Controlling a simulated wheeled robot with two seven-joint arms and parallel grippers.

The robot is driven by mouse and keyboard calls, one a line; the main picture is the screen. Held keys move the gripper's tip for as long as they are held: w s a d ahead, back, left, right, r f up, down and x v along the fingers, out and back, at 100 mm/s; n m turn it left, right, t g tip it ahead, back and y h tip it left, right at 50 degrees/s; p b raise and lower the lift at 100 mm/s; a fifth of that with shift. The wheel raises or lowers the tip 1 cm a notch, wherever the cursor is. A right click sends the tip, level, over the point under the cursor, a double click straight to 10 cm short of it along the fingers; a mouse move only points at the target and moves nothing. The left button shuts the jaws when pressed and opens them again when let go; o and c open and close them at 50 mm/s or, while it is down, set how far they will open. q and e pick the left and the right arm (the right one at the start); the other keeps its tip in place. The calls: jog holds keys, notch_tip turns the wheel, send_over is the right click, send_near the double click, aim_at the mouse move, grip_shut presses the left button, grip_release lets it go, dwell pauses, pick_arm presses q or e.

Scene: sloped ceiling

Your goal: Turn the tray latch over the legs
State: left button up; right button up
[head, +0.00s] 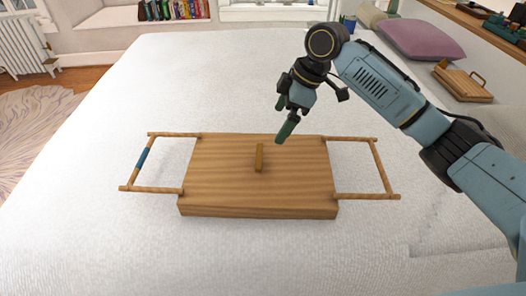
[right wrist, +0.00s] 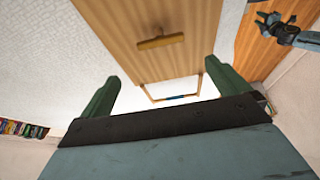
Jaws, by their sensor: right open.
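The wooden tray (head: 215,185) lies upside down on the white bed, its flat underside up. Its wooden legs stick out flat past both ends: the left leg frame (head: 143,160) has a blue band, and the right leg frame (head: 382,168) is plain. The latch (head: 259,157), a small brown bar, sits mid-tray, pointing between the near and far edges; it also shows in the right wrist view (right wrist: 160,42). My right gripper (head: 284,118) is open and empty, above the tray's far part, right of the latch and apart from it. My left gripper (right wrist: 275,26) appears small in the right wrist view; its jaws are unclear.
The white bed (head: 95,225) is clear around the tray. A purple cushion (head: 421,39) and a small wooden item with a handle (head: 463,83) lie at the back right. A shelf (head: 480,22) runs along the right wall. Books (head: 176,10) stand at the far left.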

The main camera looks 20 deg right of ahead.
aim_at(260, 155)
jog(key=b+x, duration=0.2)
jog(key=x, duration=0.8)
jog(key=shift+f+b, duration=0.15)
jog(key=shift+b, duration=0.25)
pick_arm(q)
jog(key=w+d+r, duration=0.1)
jog(key=w+r, duration=0.5)
jog(key=shift+w+r+t, duration=0.3)
jog(key=shift+w, duration=0.1)
pick_arm(e)
jog(key=shift+x, duration=0.85)
pick_arm(q)
jog(key=shift+d, duration=0.1)
pick_arm(e)
jog(key=c, duration=0.7)
